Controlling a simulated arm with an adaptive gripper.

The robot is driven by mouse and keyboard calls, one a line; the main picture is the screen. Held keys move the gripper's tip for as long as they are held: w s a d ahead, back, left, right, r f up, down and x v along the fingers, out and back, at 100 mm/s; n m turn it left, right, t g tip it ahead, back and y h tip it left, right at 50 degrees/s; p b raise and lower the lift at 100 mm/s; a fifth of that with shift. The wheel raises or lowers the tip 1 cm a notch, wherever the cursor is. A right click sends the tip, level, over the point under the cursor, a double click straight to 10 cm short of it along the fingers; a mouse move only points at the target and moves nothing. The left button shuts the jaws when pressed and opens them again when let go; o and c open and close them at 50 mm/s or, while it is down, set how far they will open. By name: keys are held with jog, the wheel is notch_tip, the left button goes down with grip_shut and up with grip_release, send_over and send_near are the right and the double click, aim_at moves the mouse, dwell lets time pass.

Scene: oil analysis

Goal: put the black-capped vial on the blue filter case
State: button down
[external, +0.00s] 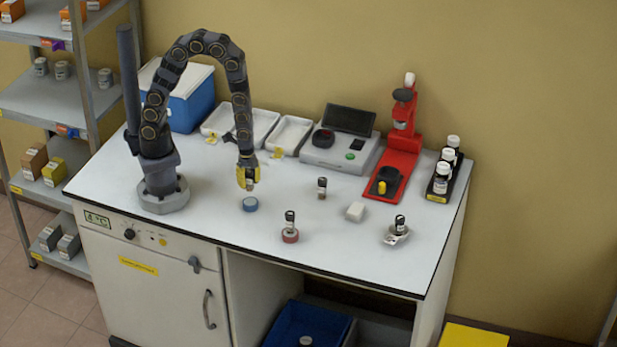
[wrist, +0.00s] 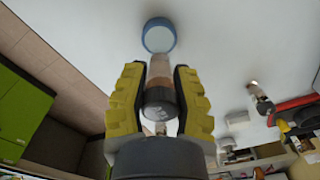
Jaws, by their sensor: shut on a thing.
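My gripper (external: 248,178), with yellow fingers, is shut on a black-capped vial. In the wrist view, my gripper (wrist: 158,85) has a finger on each side of the vial (wrist: 160,72), which has a brown lower part and a black cap towards the camera. The blue filter case (external: 250,204) is a small round disc lying on the white bench. My gripper is above it, with a gap between. The case also shows in the wrist view (wrist: 159,36), just beyond the vial's far end. The vial is mostly hidden by the fingers in the external view.
Another dark-capped vial (external: 322,188) stands on the bench. Trays (external: 292,134), a grey instrument (external: 337,154) and a red stand (external: 387,172) line the back.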

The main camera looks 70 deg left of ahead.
aim_at(249, 191)
jog(key=shift+f, duration=2.05)
jog(key=shift+f, duration=0.15)
jog(key=c, duration=0.9)
grip_release()
notch_tip(249, 191, up, 11)
jog(key=shift+r, duration=0.1)
jog(key=shift+a+r, duration=0.1)
jog(key=shift+r, duration=0.5)
jog(key=s+a+r+n+g, duration=0.1)
jog(key=s+a+r+n, duration=1)
jog(key=a+r+n, duration=0.3)
jog(key=shift+s+a+n+g, duration=0.2)
jog(key=shift+s+n+g, duration=0.15)
jog(key=shift+n, duration=0.45)
